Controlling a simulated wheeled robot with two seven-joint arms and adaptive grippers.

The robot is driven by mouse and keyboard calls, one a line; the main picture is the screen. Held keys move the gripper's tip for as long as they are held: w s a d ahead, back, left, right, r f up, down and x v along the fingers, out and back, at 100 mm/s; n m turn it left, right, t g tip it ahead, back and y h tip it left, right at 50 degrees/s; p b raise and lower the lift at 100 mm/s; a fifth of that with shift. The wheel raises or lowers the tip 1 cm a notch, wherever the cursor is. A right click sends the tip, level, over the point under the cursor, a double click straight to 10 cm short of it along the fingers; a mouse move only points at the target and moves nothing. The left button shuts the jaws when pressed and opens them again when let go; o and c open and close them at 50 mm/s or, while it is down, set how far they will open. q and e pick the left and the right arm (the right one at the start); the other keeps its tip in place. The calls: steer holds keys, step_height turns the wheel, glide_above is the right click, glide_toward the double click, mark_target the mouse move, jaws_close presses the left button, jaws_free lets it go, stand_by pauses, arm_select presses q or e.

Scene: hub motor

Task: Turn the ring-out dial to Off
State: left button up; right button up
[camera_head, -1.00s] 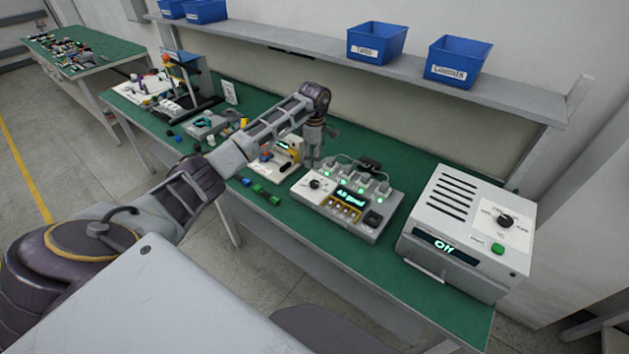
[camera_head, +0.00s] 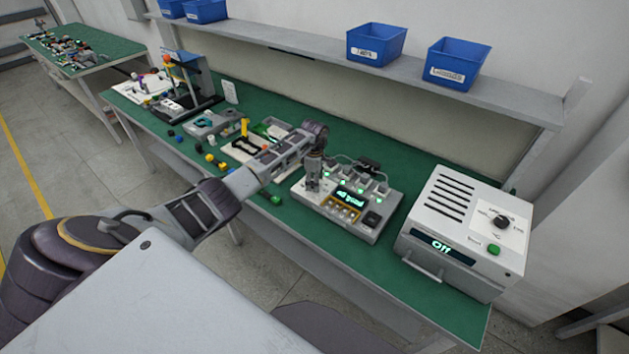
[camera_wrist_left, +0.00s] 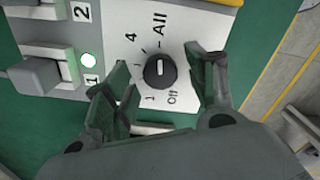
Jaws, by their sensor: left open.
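The ring-out dial (camera_wrist_left: 160,72) is a round black knob on a white panel, with marks reading 1, 4, All and Off around it in the left wrist view. A pale mark shows on its face; I cannot tell exactly where it points. My left gripper (camera_wrist_left: 157,68) is open, with one finger on each side of the knob. I cannot tell whether either finger touches it. In the head view the left gripper (camera_head: 313,187) hangs over the left of the grey test box (camera_head: 330,217) and hides the dial. My right gripper is not in view.
The test box has a lit display (camera_head: 350,197) and several green lights. A white oven-like unit (camera_head: 465,230) reading "Off" stands to its right, with its own black knob (camera_head: 501,221). Loose parts lie left of the box. A shelf with blue bins (camera_head: 376,43) runs behind.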

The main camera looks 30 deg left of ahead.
arm_select(q)
steer(key=shift+f, duration=0.25)
steer(key=c, duration=1)
steer(key=shift+c, duration=0.2)
